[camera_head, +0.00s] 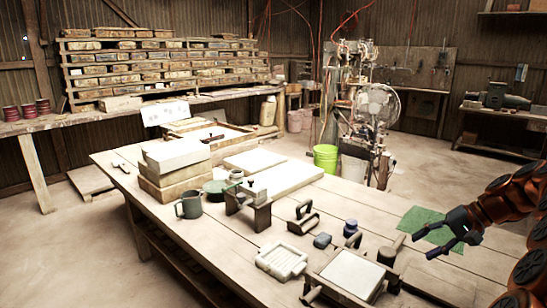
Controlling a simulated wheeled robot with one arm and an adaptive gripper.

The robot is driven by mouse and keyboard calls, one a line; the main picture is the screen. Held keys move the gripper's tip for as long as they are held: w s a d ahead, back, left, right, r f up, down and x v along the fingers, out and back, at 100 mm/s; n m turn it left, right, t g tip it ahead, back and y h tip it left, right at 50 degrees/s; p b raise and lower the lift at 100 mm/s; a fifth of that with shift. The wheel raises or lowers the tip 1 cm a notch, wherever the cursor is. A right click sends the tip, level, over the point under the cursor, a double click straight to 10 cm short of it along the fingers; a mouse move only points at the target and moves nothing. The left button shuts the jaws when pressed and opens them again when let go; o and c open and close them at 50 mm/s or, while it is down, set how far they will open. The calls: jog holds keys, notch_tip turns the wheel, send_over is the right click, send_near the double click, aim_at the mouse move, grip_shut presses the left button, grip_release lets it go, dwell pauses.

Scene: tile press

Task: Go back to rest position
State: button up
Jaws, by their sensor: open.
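My gripper (447,244) is at the right of the view, at the end of my orange and black arm. Its dark fingers are spread apart with nothing between them. It hovers over the right part of the wooden workbench (215,228), near a green sheet (428,226). The height of the fingers above the bench is hard to tell. In front and to the left of it lies a framed mould with a white surface (352,272), with a dark handled block (391,250) next to it.
The bench also holds a white ribbed tray (281,261), a handled tool (303,218), a dark stand (248,208), a grey mug (190,204), stacked boxes (176,165) and white slabs (284,179). A green bucket (326,157) and a press machine (358,110) stand behind.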

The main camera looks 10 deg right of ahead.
jog(key=s+a+f+n+g+h+b, duration=0.15)
jog(key=s+a, duration=0.25)
jog(key=a, duration=0.4)
jog(key=s+a+f+n+g+b, duration=0.1)
jog(key=s+a+f+g, duration=0.15)
jog(key=a, duration=0.55)
jog(key=s+a+f+n+g+h+b, duration=0.1)
jog(key=s+a+n+b, duration=0.1)
jog(key=s+a, duration=0.35)
jog(key=s+a+f+n+g+h+b, duration=0.1)
jog(key=s+a+f+h, duration=0.1)
jog(key=s+f, duration=0.35)
jog(key=s+a+f+n+h+b, duration=0.1)
jog(key=s+a+f+b, duration=0.1)
jog(key=s, duration=0.6)
jog(key=s+a+f+n+g+h+b, duration=0.1)
jog(key=s+f+h, duration=0.1)
jog(key=s+f, duration=0.35)
notch_tip(320, 180, up, 22)
jog(key=s+t+p, duration=0.1)
jog(key=s+p, duration=0.1)
jog(key=p, duration=1.7)
jog(key=shift+a+p, duration=0.15)
jog(key=shift+p, duration=0.25)
